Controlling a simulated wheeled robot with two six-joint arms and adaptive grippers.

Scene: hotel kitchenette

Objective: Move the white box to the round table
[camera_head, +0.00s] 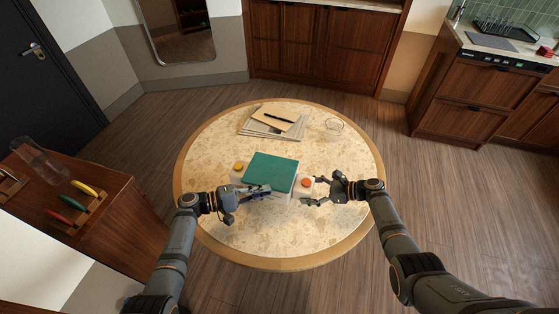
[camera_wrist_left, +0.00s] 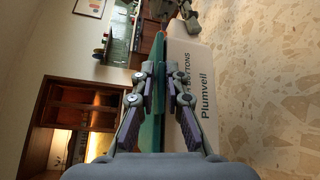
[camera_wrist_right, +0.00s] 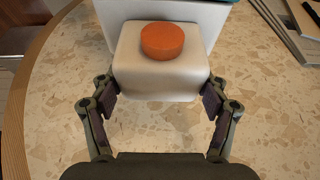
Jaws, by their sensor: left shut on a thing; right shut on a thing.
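The white box (camera_wrist_left: 190,55), with "Plumveil" on its side, sits on the round table (camera_head: 240,240). A teal slab (camera_head: 270,172) lies on top; I cannot tell whether it is a lid or a book. A small white block (camera_wrist_right: 160,85) with an orange disc (camera_head: 306,182) stands against the box's right side. A yellow disc (camera_head: 238,166) shows at its left side. My left gripper (camera_head: 262,191) is shut on the teal slab's near edge, one finger by the white side. My right gripper (camera_head: 315,190) is shut on the small white block, its fingers on both sides.
The near part of the tabletop is bare. A wooden cabinet (camera_head: 120,220) with coloured items is at left, a kitchen counter (camera_head: 490,95) at back right. Floor surrounds the table.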

